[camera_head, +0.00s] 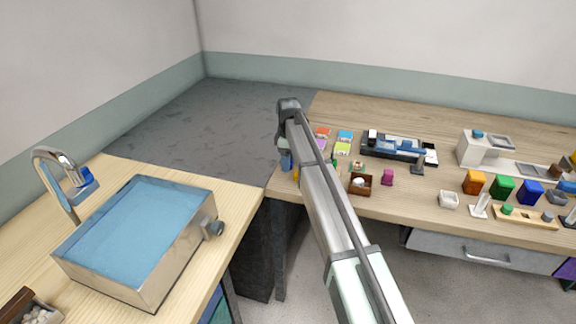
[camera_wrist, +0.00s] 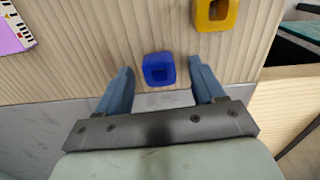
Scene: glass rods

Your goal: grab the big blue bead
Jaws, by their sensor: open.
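The big blue bead (camera_wrist: 158,69) is a squarish block with a darker recess in its upper face. In the wrist view it sits on the wooden table near its edge. My gripper (camera_wrist: 161,75) is open, with its two blue fingers to the left and right of the bead and a gap on each side. The fingers appear apart from it, and their height above the table is hard to judge. In the head view my gripper (camera_head: 286,161) is at the table's left end, and I cannot make out the bead there.
A yellow bead (camera_wrist: 215,12) lies above and right of the blue one in the wrist view. A purple card (camera_wrist: 14,32) is at the upper left. In the head view, a small brown box (camera_head: 361,187) and a magenta block (camera_head: 387,177) stand right of my arm.

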